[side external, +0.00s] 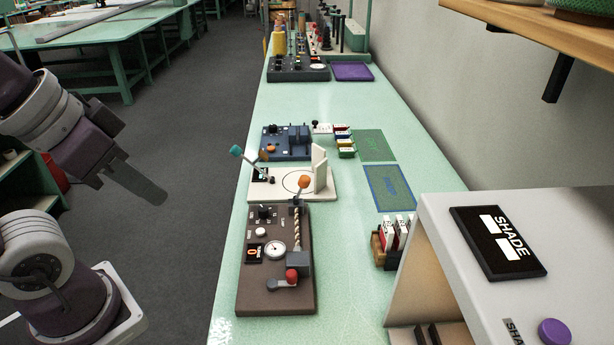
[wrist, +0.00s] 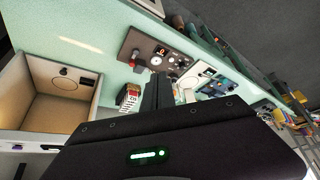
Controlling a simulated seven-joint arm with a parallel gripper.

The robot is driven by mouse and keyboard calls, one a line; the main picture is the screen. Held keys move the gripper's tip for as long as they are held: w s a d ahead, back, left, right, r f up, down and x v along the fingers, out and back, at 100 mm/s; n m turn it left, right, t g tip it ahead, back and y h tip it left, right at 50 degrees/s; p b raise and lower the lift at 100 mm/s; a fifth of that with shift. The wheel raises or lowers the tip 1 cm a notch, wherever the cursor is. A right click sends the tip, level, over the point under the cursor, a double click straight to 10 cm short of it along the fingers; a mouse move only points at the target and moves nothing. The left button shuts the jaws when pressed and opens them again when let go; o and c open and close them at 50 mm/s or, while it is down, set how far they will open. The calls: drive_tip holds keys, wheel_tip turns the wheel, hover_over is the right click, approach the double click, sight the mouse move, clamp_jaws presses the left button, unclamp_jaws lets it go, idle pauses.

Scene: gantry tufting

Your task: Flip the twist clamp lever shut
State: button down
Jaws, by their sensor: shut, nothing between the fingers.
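A brown panel (side external: 258,292) lies on the green bench, with a dial, a small display, knobs and a striped twisted cord (side external: 297,235). At its near end a grey block (side external: 297,261) has a lever with a red knob (side external: 292,276) beside it. I cannot tell for sure which is the twist clamp lever. The panel also shows in the wrist view (wrist: 146,46). My gripper (side external: 155,192) is shut and empty, left of the bench and well apart from the panel. Its fingers show in the wrist view (wrist: 158,88).
A white board (side external: 262,188) with a circle and upright plate lies beyond the panel, then a blue device (side external: 288,150). A card holder (side external: 385,250) and a large white box (side external: 430,215) stand to the right.

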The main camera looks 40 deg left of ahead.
drive_tip(key=w+r+m+g, duration=0.1)
drive_tip(key=w+r, duration=0.1)
drive_tip(key=w, duration=0.6)
drive_tip(key=w+r, duration=0.2)
drive_tip(key=w, duration=0.7)
drive_tip(key=w+f+g, duration=0.1)
drive_tip(key=w+f, duration=0.4)
drive_tip(key=w, duration=0.4)
drive_tip(key=w+f+m, duration=0.1)
drive_tip(key=w+f, duration=0.3)
drive_tip(key=w, duration=0.4)
drive_tip(key=shift+w+f+m+g, duration=0.3)
drive_tip(key=shift+w+f+g, duration=0.05)
drive_tip(key=shift+f+g, duration=0.05)
drive_tip(key=shift+d, duration=0.1)
wheel_tip(320, 180, down, 9)
drive_tip(key=s, duration=0.1)
drive_tip(key=shift+s+a, duration=0.3)
drive_tip(key=shift+a, duration=0.15)
